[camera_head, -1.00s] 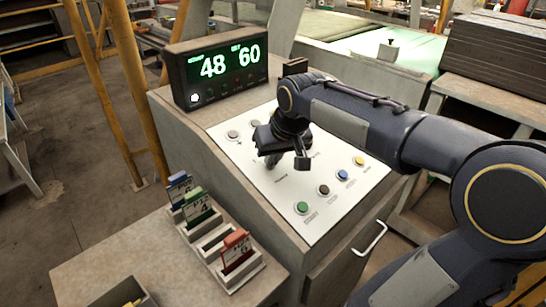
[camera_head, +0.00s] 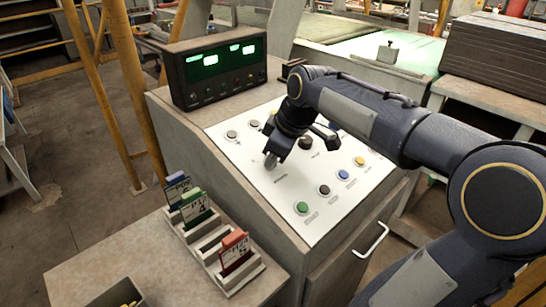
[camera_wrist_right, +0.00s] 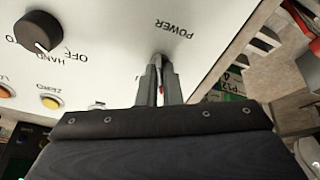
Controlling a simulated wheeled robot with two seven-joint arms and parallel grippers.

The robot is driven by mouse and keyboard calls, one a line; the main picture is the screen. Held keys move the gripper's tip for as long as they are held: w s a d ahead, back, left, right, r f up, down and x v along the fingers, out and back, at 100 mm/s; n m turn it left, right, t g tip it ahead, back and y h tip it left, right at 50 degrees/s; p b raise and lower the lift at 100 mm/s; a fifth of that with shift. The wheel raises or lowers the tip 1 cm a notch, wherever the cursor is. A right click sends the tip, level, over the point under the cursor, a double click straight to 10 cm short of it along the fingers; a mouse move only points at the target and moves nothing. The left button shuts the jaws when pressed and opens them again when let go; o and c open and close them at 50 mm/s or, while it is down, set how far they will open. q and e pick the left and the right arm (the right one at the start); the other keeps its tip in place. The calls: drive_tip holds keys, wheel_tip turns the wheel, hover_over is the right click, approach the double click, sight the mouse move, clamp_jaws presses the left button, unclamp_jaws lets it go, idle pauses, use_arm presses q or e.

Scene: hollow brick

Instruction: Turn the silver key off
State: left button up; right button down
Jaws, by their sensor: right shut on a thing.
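My right gripper (camera_head: 271,160) is over the white control panel (camera_head: 262,185), with its fingers pointing down to the panel face. In the right wrist view my right gripper (camera_wrist_right: 160,68) is shut on the silver key (camera_wrist_right: 159,57), by the printed word POWER. Only a little of the key shows between the fingertips; its turned angle is hard to tell. The display (camera_head: 218,68) shows short green bars, with no large readable numbers. My left gripper is not in view.
A black knob (camera_wrist_right: 38,33) marked OFF and HAND sits on the panel. Green (camera_head: 302,207), blue (camera_head: 343,174) and yellow (camera_head: 360,161) buttons line the panel's right side. A rack (camera_head: 241,277) with coloured cards stands in front, left of the console.

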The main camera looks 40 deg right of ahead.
drive_tip(key=shift+n, duration=0.5)
drive_tip(key=c, duration=1.6)
unclamp_jaws()
drive_tip(key=v, duration=0.7)
drive_tip(key=shift+r, duration=0.4)
drive_tip(key=shift+s+d, duration=0.1)
drive_tip(key=shift+s, duration=0.15)
